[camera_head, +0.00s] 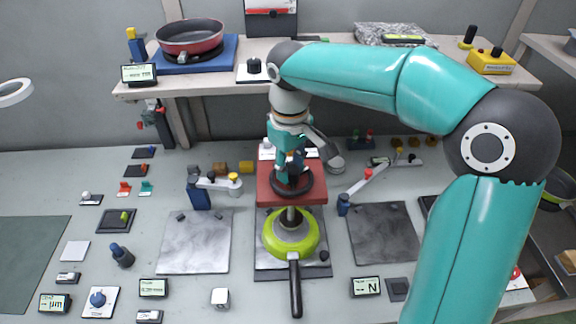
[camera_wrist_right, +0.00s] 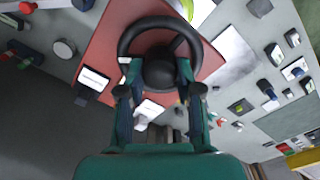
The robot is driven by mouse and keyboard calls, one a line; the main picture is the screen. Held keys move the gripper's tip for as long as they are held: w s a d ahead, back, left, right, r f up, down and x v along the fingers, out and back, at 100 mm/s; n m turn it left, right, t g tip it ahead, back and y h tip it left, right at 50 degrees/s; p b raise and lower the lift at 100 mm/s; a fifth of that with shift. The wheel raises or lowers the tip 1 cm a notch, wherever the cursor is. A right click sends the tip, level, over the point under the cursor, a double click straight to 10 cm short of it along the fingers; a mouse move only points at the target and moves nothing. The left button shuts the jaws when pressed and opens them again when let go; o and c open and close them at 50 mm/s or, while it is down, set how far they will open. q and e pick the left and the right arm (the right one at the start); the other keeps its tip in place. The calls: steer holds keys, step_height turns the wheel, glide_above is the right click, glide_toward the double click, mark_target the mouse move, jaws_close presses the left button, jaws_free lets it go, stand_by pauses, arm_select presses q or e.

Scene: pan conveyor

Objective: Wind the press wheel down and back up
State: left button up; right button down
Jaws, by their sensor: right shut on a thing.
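The press wheel (camera_wrist_right: 128,41) is a black ring with a dark hub on top of the red press head (camera_wrist_right: 98,52). In the head view the wheel (camera_head: 306,190) sits on the red press head (camera_head: 268,196), partly hidden by my right gripper. My right gripper (camera_head: 291,172) reaches down onto the wheel from above. In the right wrist view its two fingers (camera_wrist_right: 161,90) are at the wheel's near side, shut on it. Under the press a green pan (camera_head: 284,245) with a black handle lies on a dark plate. My left gripper is not in view.
Grey plates (camera_head: 192,256) and (camera_head: 383,246) flank the press on the bench. A blue-based lever device (camera_head: 199,196) stands to the left and another arm with a red part (camera_head: 344,203) to the right. A red pan (camera_head: 190,38) rests on the shelf above.

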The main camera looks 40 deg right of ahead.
steer(key=m, duration=0.5)
steer(key=shift+w+d+r+m, duration=0.1)
steer(key=shift+w+m, duration=0.05)
steer(key=shift+m, duration=0.15)
steer(key=m, duration=0.6)
steer(key=m+b, duration=0.1)
steer(key=m, duration=0.5)
steer(key=shift+m, duration=0.3)
steer(key=m, duration=0.5)
steer(key=shift+m, duration=0.4)
steer(key=c, duration=0.8)
jaws_free()
steer(key=shift+o, duration=0.2)
